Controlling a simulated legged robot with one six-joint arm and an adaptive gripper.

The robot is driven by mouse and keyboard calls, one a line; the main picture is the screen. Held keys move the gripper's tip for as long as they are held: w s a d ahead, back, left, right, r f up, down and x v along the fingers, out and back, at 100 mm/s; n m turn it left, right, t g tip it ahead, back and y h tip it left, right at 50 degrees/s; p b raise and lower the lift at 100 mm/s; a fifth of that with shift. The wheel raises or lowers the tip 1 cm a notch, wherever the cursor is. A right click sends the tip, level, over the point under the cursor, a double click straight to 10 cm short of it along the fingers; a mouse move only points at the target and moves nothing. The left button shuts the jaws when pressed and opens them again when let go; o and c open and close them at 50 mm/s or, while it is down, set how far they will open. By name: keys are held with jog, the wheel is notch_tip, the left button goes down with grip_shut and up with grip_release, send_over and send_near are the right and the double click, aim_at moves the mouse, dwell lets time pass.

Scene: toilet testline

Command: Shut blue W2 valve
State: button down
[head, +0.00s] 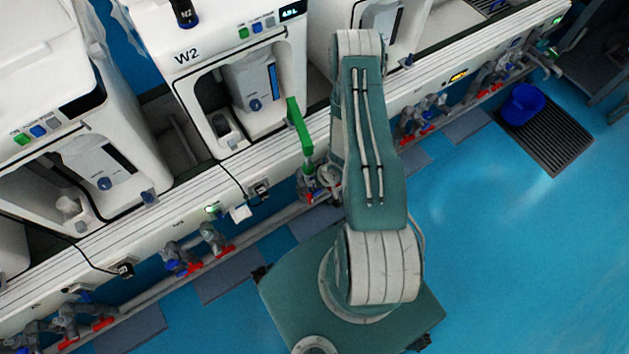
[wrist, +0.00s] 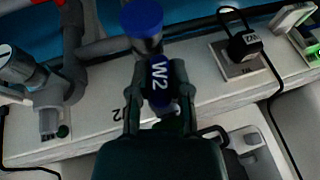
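The blue W2 valve shows in the wrist view with its dark blue handle (wrist: 158,86), marked W2 in white. A brighter blue round cap (wrist: 142,18) sits above it on a grey fitting. My gripper (wrist: 159,75) has one finger on each side of the handle, and the fingertips look closed in against it. In the head view my arm hides most of the gripper and valve, low on the bench front below the W2 machine (head: 187,55); only part of the grey and red fittings (head: 312,190) shows there.
A pipe with several red and blue valves (head: 183,262) runs along the bench front (head: 95,255). In the wrist view a black plug (wrist: 244,44) with a cable is right of the valve, and grey pipework (wrist: 68,80) is left.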

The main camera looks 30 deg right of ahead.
jog(key=shift+d+y, duration=0.1)
jog(key=shift+y, duration=0.4)
dwell(0.7)
jog(key=shift+m+y, duration=0.4)
jog(key=shift+y, duration=0.9)
jog(key=m+y, duration=0.1)
jog(key=y, duration=0.3)
jog(key=shift+f+t, duration=0.1)
jog(key=shift+t, duration=0.2)
jog(key=m+y, duration=0.1)
jog(key=y, duration=0.2)
jog(key=shift+m+t+y, duration=0.6)
jog(key=shift+t+y, duration=0.1)
jog(key=shift+y, duration=0.8)
jog(key=c, duration=0.6)
grip_release()
jog(key=shift+d, duration=0.1)
jog(key=shift+o, duration=0.2)
